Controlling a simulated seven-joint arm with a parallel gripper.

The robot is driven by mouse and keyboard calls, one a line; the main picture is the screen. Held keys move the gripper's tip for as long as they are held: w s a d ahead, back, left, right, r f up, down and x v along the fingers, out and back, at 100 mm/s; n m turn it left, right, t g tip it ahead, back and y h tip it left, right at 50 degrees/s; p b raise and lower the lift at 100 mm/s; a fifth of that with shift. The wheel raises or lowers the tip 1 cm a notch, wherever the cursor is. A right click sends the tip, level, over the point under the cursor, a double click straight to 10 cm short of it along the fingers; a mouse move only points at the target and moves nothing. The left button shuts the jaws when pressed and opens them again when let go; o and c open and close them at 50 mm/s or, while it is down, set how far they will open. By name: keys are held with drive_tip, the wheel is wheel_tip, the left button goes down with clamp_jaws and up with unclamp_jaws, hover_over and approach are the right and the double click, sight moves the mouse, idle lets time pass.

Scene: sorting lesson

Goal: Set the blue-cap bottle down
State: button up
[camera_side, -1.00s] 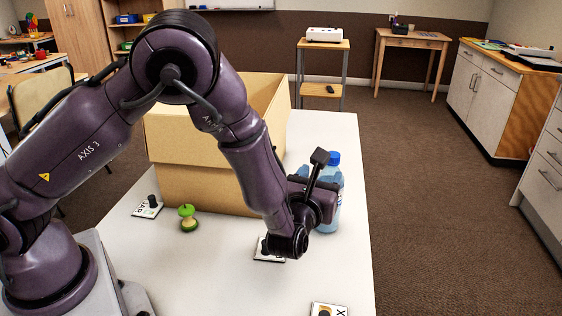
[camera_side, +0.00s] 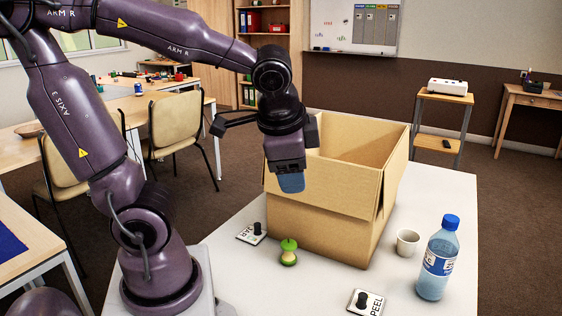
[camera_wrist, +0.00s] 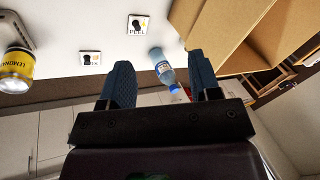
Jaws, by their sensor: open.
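The blue-cap bottle (camera_side: 438,259) stands upright on the white table at the right in the side view, clear plastic with a blue and white label. It also shows in the wrist view (camera_wrist: 164,70), beyond my fingers. My gripper (camera_side: 291,183) is up at the near left side of the cardboard box, well to the left of the bottle and apart from it. In the wrist view my gripper (camera_wrist: 160,85) has its two blue fingers spread wide with nothing held between them.
The open cardboard box (camera_side: 325,215) stands mid-table. A small white cup (camera_side: 407,242) is beside the bottle. A green apple core (camera_side: 289,252) and a PEEL card (camera_side: 366,302) lie in front.

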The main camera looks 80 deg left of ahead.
drive_tip(key=s+d+r+n+t+h, duration=0.1)
drive_tip(key=s+d+n+t+h, duration=0.1)
drive_tip(key=d+r+n+h, duration=0.1)
drive_tip(key=shift+s+d+r+t, duration=0.3)
drive_tip(key=shift+s+d+t, duration=0.05)
drive_tip(key=shift+s+t, duration=0.05)
